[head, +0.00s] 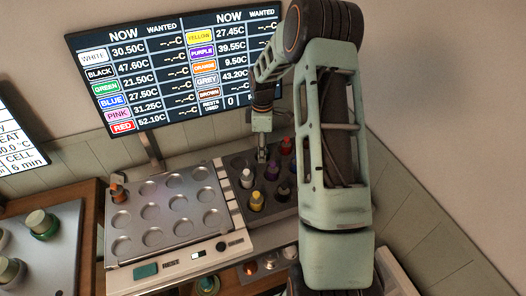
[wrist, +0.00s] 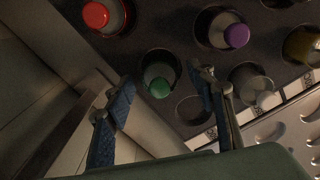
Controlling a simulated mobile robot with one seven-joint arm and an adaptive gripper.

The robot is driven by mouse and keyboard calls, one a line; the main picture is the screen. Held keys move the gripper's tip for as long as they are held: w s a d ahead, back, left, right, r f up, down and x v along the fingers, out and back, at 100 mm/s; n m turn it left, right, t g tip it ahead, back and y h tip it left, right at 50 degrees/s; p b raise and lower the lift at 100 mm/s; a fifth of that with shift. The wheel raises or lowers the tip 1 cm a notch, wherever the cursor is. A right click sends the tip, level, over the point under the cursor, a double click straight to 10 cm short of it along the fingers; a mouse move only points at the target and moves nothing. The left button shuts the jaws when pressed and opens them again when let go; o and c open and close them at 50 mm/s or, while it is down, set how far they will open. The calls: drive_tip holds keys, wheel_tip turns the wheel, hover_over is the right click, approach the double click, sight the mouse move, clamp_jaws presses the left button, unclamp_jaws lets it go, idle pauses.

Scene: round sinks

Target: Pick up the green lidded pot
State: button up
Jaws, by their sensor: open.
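The green lidded pot (wrist: 159,87) stands in a round hole of the dark rack (wrist: 150,32) in the wrist view. In the head view I cannot make it out; my gripper and arm cover part of the rack. My gripper (wrist: 166,80) is open and empty, its two blue-padded fingers showing on either side of the green lid in the wrist view. In the head view my gripper (head: 262,154) points down over the back of the rack. I cannot tell how far it is above the pot.
Close by are a red-lidded pot (wrist: 96,15), a purple-lidded pot (wrist: 237,37) and a grey-lidded pot (wrist: 264,98). An empty hole (wrist: 192,110) is beside the green pot. A silver plate with round wells (head: 170,211) stands left of the rack, holding an orange-lidded pot (head: 117,192). A screen (head: 170,70) stands behind.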

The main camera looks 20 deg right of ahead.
drive_tip(key=shift+f, duration=0.1)
drive_tip(key=c, duration=1.3)
drive_tip(key=shift+o, duration=0.2)
